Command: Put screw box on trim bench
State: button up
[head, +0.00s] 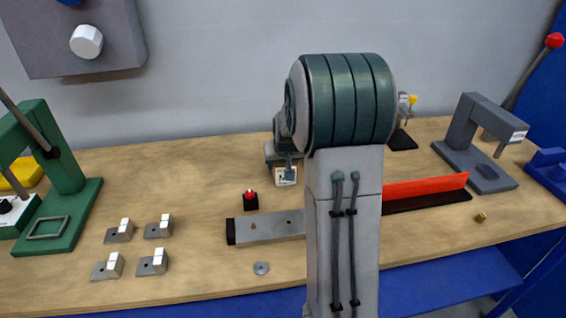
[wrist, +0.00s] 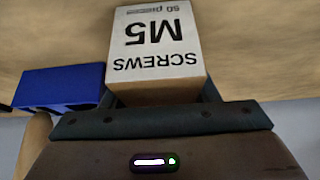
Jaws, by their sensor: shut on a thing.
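The screw box (wrist: 160,48) is a small white and brown carton, printed "SCREWS M5" and upside down in the wrist view. My gripper (wrist: 160,98) is shut on it, with the dark fingers at its near end. In the head view my gripper (head: 286,163) is partly hidden behind my arm, and the box (head: 286,177) shows just below it. The wooden bench top (head: 190,185) lies beneath. I cannot tell whether the box touches it. I cannot tell whether this bench is the trim bench.
Green (head: 65,190) and grey (head: 470,150) presses stand left and right. Small metal brackets (head: 158,228), a red button (head: 250,198), a grey bar (head: 270,227) and a red strip (head: 425,186) lie between. A blue bin (wrist: 60,88) shows beside the box.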

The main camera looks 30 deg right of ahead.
jog(key=shift+f, duration=0.15)
jog(key=o, duration=1.3)
jog(key=shift+s+r, duration=0.15)
jog(key=shift+r, duration=0.3)
jog(key=v, duration=1)
jog(key=s+a+f+n+g, duration=0.1)
jog(key=s+a, duration=0.4)
jog(key=s, duration=0.2)
jog(key=s+a+f+n+g+y, duration=0.1)
jog(key=s+a, duration=0.4)
jog(key=s, duration=0.3)
jog(key=s+a+f+n+g, duration=0.1)
jog(key=s+a, duration=0.5)
jog(key=s, duration=0.2)
jog(key=shift+s+f+y, duration=0.15)
jog(key=shift+f+y, duration=0.05)
jog(key=shift+y, duration=0.1)
